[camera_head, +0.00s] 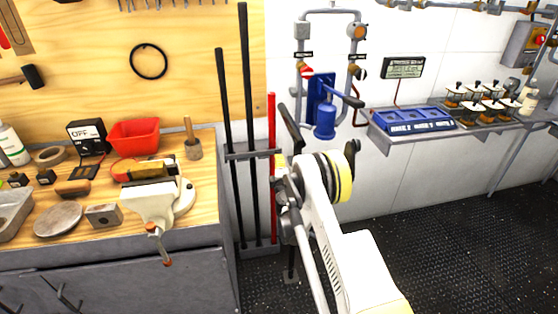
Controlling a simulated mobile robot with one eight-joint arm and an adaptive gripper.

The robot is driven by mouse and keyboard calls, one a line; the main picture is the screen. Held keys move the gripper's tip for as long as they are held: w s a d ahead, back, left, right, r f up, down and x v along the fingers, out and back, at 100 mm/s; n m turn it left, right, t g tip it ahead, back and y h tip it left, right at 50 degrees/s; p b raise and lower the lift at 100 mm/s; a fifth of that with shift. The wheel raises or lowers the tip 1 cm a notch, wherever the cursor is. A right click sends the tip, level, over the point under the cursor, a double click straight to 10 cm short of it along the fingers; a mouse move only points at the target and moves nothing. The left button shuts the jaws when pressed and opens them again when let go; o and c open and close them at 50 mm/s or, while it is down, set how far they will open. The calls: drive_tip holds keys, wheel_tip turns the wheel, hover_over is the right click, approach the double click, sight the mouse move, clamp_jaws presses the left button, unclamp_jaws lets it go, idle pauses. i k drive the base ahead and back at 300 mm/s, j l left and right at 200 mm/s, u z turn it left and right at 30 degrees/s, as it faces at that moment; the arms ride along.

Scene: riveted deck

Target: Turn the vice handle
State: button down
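The white bench vice (160,203) is mounted at the front right edge of the workbench. Its handle (159,246) is a thin bar with orange-brown ends, hanging tilted in front of the bench face. A yellowish block shows at the top of the vice, by its jaws. My gripper (287,165) is to the right of the vice, well apart from the handle, in front of the upright rods. Its dark fingers are partly hidden by my arm, and I cannot tell their opening. I see nothing clearly held in it.
The workbench (100,240) carries a red bin (134,136), an "OFF" box (87,137) and a grey disc (58,219). Tall black and red rods (248,120) stand beside it. A blue wall unit (325,118) and a shelf (400,140) are at right. The dark floor is open at right.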

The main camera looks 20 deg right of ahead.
sight(155, 228)
drive_tip(key=k+j, duration=0.15)
drive_tip(key=k, duration=0.75)
